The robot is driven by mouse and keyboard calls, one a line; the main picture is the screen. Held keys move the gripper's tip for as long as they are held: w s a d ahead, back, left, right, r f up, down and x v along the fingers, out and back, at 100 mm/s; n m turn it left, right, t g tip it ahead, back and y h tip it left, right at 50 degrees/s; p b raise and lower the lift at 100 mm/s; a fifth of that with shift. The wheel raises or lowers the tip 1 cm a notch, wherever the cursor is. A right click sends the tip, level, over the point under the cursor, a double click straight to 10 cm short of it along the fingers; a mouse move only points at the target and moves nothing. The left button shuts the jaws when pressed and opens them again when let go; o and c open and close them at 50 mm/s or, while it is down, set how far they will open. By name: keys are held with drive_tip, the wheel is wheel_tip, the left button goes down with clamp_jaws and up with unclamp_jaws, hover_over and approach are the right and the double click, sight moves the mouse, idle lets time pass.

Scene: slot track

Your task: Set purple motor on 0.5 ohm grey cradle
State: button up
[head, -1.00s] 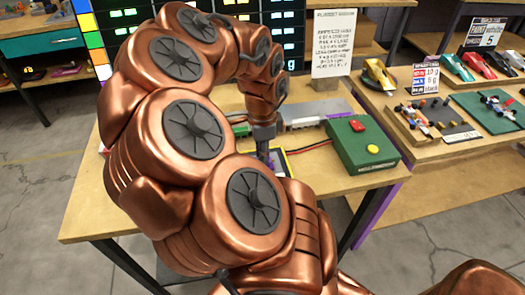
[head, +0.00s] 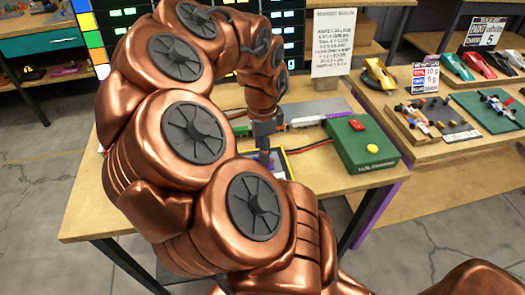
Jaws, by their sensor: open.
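My gripper (head: 265,158) points down over the workbench, behind my large copper arm links. Its fingers are small and dark in the head view and reach down beside a yellow-edged tray (head: 288,166). A small purple patch shows right at the fingertips, but I cannot tell whether it is the purple motor. The gripper is open. I cannot make out the 0.5 ohm grey cradle; my arm covers much of the bench.
A sign (head: 333,43) stands behind. A second table (head: 400,185) with model cars is at the right.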

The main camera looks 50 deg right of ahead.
wheel_tip(320, 180, up, 10)
drive_tip(key=shift+r, duration=0.15)
idle(0.3)
drive_tip(key=shift+a, duration=0.1)
drive_tip(key=s+a+n+g+p, duration=0.1)
drive_tip(key=s+a+n+p, duration=0.2)
drive_tip(key=a+n, duration=0.8)
drive_tip(key=s+a+f+n+p, duration=0.1)
drive_tip(key=s+a+n+p, duration=0.2)
drive_tip(key=s+a+n, duration=0.5)
drive_tip(key=shift+a+f+n+g, duration=0.2)
drive_tip(key=shift+a+n+g, duration=0.2)
drive_tip(key=shift+a+n, duration=2.05)
drive_tip(key=shift+d+n, duration=0.75)
